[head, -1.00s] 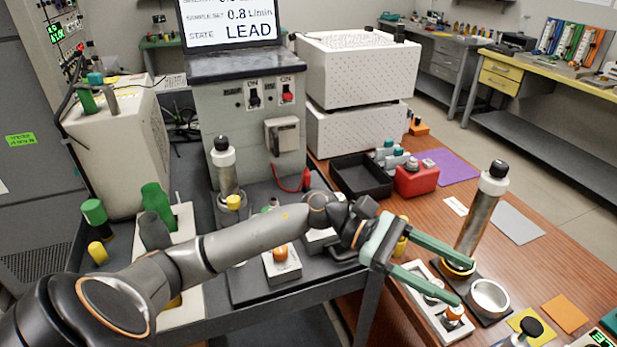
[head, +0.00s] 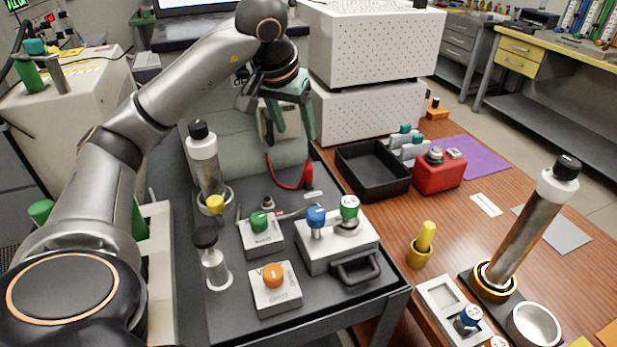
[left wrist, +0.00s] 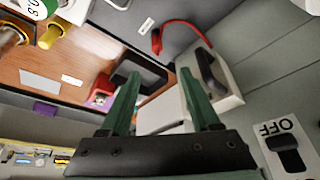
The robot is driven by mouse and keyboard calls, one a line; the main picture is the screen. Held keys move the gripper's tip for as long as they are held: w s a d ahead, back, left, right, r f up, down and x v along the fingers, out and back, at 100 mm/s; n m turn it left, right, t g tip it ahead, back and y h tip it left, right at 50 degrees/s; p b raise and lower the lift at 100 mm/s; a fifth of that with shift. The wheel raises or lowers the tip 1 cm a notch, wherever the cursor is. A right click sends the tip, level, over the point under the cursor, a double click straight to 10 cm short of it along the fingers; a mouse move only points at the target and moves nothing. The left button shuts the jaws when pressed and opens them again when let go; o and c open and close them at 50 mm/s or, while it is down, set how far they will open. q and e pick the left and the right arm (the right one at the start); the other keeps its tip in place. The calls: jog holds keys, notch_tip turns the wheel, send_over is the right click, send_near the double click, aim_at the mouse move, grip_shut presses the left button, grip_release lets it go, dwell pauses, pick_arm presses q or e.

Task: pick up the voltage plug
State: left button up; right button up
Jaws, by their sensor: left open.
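A red plug (head: 307,178), which I take to be the voltage plug, rests on the grey bench top at the foot of the machine. A red cable (head: 270,172) runs from it up toward a white socket box (head: 264,122) on the machine front. In the left wrist view the plug (left wrist: 157,42) shows at the top middle, beyond my fingertips. My left gripper (head: 293,138) is open and empty, fingers pointing down, in front of the socket box and above the plug, apart from it. The box, with its dark handle (left wrist: 210,72), lies by the right finger. My right gripper is not in view.
Small boxes with coloured knobs, including an orange one (head: 273,275), stand on the bench in front. A black tray (head: 372,172) and a red box (head: 438,173) are to the right. A tall metal cylinder (head: 525,225) stands on the wooden table.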

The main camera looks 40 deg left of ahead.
pick_arm(q)
jog(key=f, duration=0.1)
jog(key=b, duration=0.2)
send_over(308, 165)
jog(key=s, duration=0.2)
notch_tip(308, 165, down, 6)
jog(key=shift+s+d, duration=0.1)
jog(key=x, duration=0.5)
jog(key=shift+d+f+b, duration=0.1)
jog(key=shift+d+b, duration=0.2)
jog(key=shift+b, duration=0.1)
jog(key=shift+w+a+f, duration=0.1)
jog(key=shift+w+f, duration=0.2)
jog(key=shift+f, duration=0.1)
grip_shut()
